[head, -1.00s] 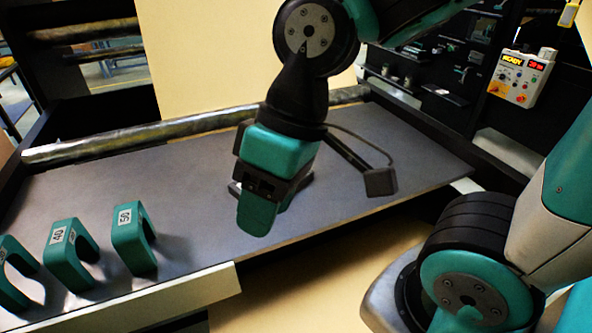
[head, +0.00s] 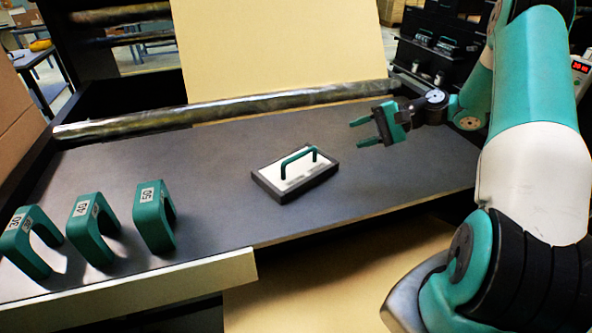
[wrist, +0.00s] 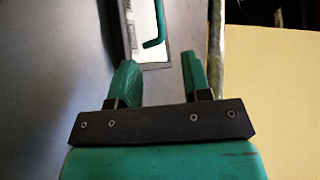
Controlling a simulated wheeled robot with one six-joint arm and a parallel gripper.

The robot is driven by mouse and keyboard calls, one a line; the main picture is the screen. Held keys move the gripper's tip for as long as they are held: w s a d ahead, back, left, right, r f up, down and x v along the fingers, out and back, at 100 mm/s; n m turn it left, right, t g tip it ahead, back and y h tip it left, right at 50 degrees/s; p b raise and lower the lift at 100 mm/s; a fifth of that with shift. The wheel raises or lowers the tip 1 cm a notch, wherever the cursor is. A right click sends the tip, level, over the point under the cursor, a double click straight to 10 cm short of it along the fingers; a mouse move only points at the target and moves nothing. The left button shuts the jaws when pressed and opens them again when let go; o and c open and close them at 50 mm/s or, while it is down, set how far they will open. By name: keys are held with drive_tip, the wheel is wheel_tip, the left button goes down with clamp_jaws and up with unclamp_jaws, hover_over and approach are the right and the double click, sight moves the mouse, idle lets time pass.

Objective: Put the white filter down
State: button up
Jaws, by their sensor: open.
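The white filter (head: 270,176) lies flat on the grey table (head: 400,180), a white panel in a dark frame with a green handle (head: 299,158) standing up from it. My gripper (head: 356,132) is to the right of the filter, apart from it and above the table, with its fingers spread and nothing between them. In the wrist view the filter (wrist: 146,45) shows beyond the open fingers of my gripper (wrist: 158,80), partly cut off by the top edge.
Green arched blocks labelled 30 (head: 28,240), 40 (head: 90,228) and 50 (head: 153,216) stand at the table's left front. A metallic roller (head: 230,109) runs along the back, with a kraft paper sheet (head: 290,55) behind it. The table around the filter is clear.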

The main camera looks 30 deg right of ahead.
drive_tip(key=p, duration=0.3)
approach(305, 153)
drive_tip(key=x, duration=0.5)
drive_tip(key=shift+a+r, duration=0.2)
drive_tip(key=shift+r, duration=0.05)
drive_tip(key=p+x, duration=0.1)
drive_tip(key=x, duration=0.1)
drive_tip(key=p+x, duration=0.1)
drive_tip(key=x, duration=0.2)
drive_tip(key=shift+w+a+f+p, duration=0.1)
drive_tip(key=shift+w+f+p, duration=0.15)
drive_tip(key=shift+f+p, duration=0.15)
clamp_jaws()
